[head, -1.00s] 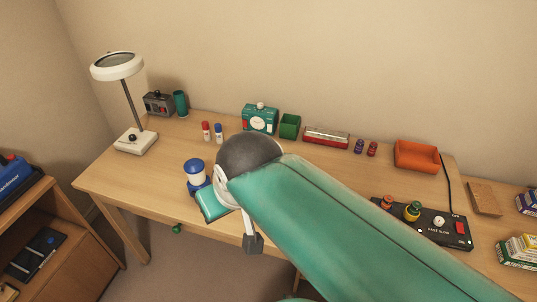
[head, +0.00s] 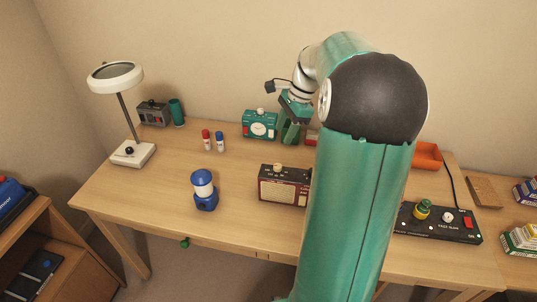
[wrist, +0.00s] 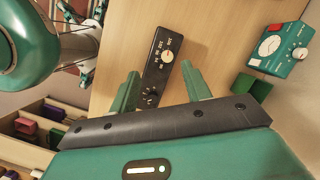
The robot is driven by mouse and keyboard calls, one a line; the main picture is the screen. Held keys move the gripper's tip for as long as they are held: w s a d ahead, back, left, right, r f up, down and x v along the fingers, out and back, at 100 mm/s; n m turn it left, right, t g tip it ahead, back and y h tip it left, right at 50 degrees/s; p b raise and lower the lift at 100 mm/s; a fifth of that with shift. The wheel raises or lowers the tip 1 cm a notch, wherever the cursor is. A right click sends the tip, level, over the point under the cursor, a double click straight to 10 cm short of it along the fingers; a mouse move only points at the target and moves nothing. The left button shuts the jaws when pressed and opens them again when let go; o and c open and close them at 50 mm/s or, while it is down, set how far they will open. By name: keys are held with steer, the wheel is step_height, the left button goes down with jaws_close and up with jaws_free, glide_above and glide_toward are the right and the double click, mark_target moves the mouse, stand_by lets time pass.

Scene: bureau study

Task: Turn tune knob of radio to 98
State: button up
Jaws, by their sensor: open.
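My gripper (wrist: 161,72) is open and empty, apart from the radio. In the head view my gripper (head: 291,128) is behind the radio, partly hidden by my arm.
A teal timer (head: 260,125) stands behind the radio. A black control box (head: 440,224) is at right. The desk's left front is clear.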

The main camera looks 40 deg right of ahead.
mark_target(279, 166)
steer(key=s+d+f+m+y, duration=0.1)
steer(key=d+f+m, duration=0.1)
steer(key=d, duration=0.3)
steer(key=x, duration=1.4)
steer(key=shift+w, duration=0.15)
steer(key=shift+r, duration=0.1)
steer(key=c, duration=1)
